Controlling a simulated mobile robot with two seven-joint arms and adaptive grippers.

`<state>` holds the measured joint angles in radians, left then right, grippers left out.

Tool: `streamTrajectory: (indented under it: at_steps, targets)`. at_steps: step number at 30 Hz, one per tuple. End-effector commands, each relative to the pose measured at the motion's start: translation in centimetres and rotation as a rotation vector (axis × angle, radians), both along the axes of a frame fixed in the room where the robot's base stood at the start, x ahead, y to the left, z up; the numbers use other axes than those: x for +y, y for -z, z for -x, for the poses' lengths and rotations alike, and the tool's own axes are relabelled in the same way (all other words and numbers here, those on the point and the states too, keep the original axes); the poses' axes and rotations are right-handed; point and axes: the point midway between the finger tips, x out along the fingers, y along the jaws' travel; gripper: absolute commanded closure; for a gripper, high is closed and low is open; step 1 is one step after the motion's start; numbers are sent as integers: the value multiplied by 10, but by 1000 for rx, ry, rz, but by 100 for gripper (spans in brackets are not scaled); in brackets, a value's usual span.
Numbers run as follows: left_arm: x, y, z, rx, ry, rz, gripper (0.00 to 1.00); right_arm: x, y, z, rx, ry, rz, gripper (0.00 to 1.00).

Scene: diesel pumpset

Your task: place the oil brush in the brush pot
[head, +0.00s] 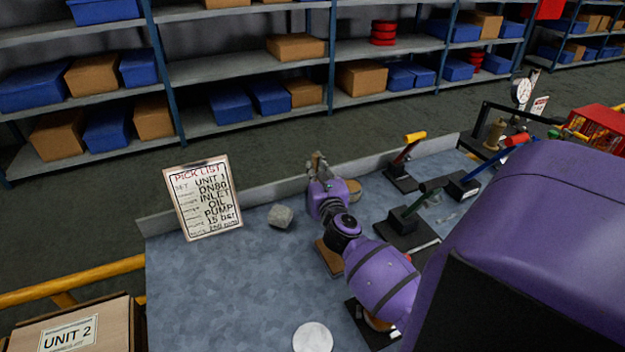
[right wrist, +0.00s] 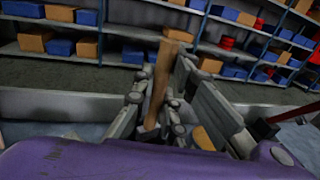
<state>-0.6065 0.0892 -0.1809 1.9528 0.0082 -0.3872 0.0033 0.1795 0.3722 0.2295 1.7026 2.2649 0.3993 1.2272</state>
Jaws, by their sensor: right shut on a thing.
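My right gripper (head: 318,172) is over the back edge of the blue-grey bench top. In the right wrist view, my right gripper (right wrist: 152,112) is shut on the oil brush (right wrist: 160,85), a long brown wooden piece standing nearly upright between the fingers. Only a small tan bit of the brush shows in the head view, and its lower end is hidden. A round tan-topped thing (head: 353,189) stands just right of the gripper, partly hidden by it; I cannot tell whether it is the brush pot. My left gripper is not in view.
A pick list board (head: 203,199) stands at the bench's back left, with a grey block (head: 281,216) to its right. Several levers (head: 406,163) on dark bases stand right of my arm. A pale round disc (head: 312,337) lies in front. The bench's left middle is clear.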

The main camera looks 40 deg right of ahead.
Motion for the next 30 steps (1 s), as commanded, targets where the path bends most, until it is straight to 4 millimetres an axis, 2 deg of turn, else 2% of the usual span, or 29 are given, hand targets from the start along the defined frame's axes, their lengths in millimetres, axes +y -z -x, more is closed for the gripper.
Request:
streamTrajectory:
  at_steps: [1,5,10,17,18,22,30]
  targets:
    - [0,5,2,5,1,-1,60,0,13,1,7,1,-4,100]
    - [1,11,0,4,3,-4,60,0,33,1,8,2,-3,100]
    - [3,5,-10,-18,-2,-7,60,0,31,0,2,1,-1,100]
    - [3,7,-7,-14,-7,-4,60,0,35,0,3,1,-1,100]
    - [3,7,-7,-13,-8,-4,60,0,35,0,3,1,-1,87]
    - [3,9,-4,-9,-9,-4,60,0,34,0,2,1,-1,70]
    - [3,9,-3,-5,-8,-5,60,0,33,0,1,1,0,70]
